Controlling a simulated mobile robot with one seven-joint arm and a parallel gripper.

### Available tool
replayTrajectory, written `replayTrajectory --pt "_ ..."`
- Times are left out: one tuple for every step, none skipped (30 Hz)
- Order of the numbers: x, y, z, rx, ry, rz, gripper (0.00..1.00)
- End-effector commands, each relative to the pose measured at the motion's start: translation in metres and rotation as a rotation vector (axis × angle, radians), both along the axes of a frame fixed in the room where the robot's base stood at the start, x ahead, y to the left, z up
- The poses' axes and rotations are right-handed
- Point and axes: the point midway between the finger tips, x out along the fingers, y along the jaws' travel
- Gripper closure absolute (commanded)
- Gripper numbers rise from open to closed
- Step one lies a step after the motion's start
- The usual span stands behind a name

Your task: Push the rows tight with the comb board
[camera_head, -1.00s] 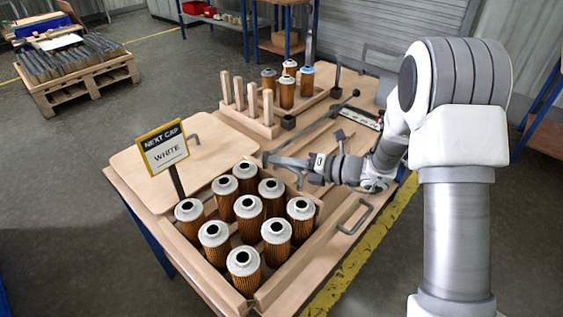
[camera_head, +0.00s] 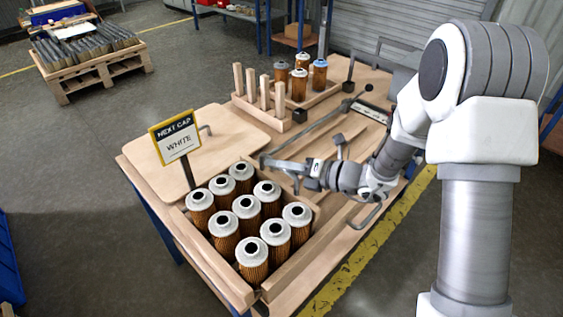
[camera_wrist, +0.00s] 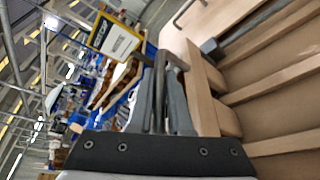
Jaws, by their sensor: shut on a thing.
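Several white-capped filter cartridges (camera_head: 246,208) stand upright in rows in a wooden crate (camera_head: 205,272), their caps close together. My gripper (camera_head: 272,163) is low at the crate's upper-right end. In the wrist view its grey fingers (camera_wrist: 160,85) are shut around a grey bent bar (camera_wrist: 173,56), which looks like the comb board's handle. The board itself is mostly hidden by the fingers and crate, and I cannot make out its teeth. A sign (camera_head: 175,138) reading "NEXT CAP WHITE" stands at the crate's left corner; it also shows in the wrist view (camera_wrist: 115,38).
A flat pale board (camera_head: 150,165) with a grey handle lies left of the crate. Behind are a peg rack (camera_head: 265,97) and a few more cartridges (camera_head: 299,85). A long grey bar (camera_head: 318,130) lies beyond my gripper. Yellow tape (camera_head: 345,270) marks the floor at right.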

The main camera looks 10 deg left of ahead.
Motion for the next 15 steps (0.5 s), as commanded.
replayTrajectory --pt "-0.0009 0.0006 0.0001 0.0 0.0 0.004 1.0" --pt "-0.0008 0.0006 0.0001 0.0 0.0 0.004 0.79" --pt "-0.0007 0.0005 0.0001 0.0 0.0 0.004 0.72" --pt "-0.0007 0.0005 0.0001 0.0 0.0 0.004 0.66" --pt "-0.0005 0.0005 0.0001 0.001 -0.001 0.003 0.61" --pt "-0.0005 0.0003 0.0001 0.0 0.0 0.002 0.54" --pt "-0.0004 0.0003 0.0001 0.0 0.0 0.002 0.53" --pt "-0.0003 0.0002 0.0001 0.0 0.0 0.002 0.53" --pt "-0.0002 0.0002 0.0001 0.0 -0.001 0.002 0.53" --pt "-0.0001 0.0001 0.0002 0.0 -0.001 0.002 0.53" --pt "0.0 0.0 0.0001 0.0 -0.001 0.002 0.53" --pt "0.0 0.0 0.0001 0.0 -0.001 0.002 0.53" --pt "0.0001 0.0 0.0001 0.0 -0.001 0.002 0.53" --pt "0.0002 -0.0001 0.0001 -0.001 -0.001 0.001 0.53" --pt "0.0002 -0.0001 0.0001 -0.001 -0.001 0.001 0.53"
